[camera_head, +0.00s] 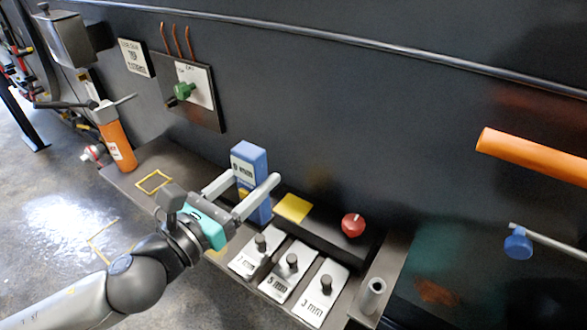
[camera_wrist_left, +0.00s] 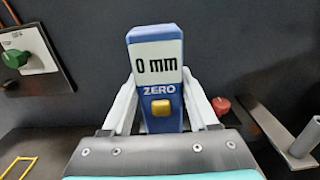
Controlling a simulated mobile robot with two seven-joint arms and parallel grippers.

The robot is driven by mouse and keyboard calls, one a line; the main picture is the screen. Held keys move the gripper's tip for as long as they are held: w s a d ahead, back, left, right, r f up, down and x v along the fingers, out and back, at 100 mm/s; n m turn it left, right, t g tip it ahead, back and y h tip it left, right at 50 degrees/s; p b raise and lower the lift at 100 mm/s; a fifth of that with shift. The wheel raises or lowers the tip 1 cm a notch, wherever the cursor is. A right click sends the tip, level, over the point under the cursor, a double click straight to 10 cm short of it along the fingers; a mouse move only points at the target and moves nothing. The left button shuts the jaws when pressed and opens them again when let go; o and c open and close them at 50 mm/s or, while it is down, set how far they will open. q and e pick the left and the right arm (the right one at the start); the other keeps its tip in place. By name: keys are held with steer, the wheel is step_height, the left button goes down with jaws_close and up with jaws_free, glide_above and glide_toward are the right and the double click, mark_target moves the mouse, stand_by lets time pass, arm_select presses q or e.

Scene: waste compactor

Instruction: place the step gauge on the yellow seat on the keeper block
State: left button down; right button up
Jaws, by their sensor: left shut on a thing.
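The step gauge (camera_head: 251,166) is a blue upright box with a white display and a yellow button. In the left wrist view the gauge (camera_wrist_left: 156,85) reads "0 mm" above the word ZERO. My left gripper (camera_head: 252,180) is shut on it, one finger on each side. The gauge stands nearly upright, left of the black keeper block (camera_head: 322,230). The yellow seat (camera_head: 293,208) is a bare square on the block's left end, just right of the gauge. I cannot tell whether the gauge's bottom touches the shelf. My right gripper is not in view.
A red knob (camera_head: 353,224) sits on the block, right of the seat. Several labelled plates with black knobs (camera_head: 291,270) and a metal post (camera_head: 371,295) are in front. A dark wall rises behind.

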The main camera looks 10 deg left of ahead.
arm_select(q)
steer(key=p+x, duration=0.1)
steer(key=x, duration=1)
steer(key=shift+r, duration=0.2)
steer(key=shift+w+d+f+b, duration=0.1)
steer(key=shift+f+b, duration=0.05)
steer(key=shift+f, duration=0.45)
steer(key=shift+w+f+b, duration=0.1)
steer(key=shift+f+b, duration=0.05)
steer(key=shift+f, duration=0.45)
step_height(320, 180, down, 4)
steer(key=shift+f+b, duration=0.15)
steer(key=shift+b, duration=0.7)
steer(key=shift+w+f, duration=0.15)
steer(key=shift+f, duration=0.1)
steer(key=shift+f, duration=0.1)
steer(key=shift+c, duration=0.8)
jaws_free()
steer(key=shift+f, duration=0.1)
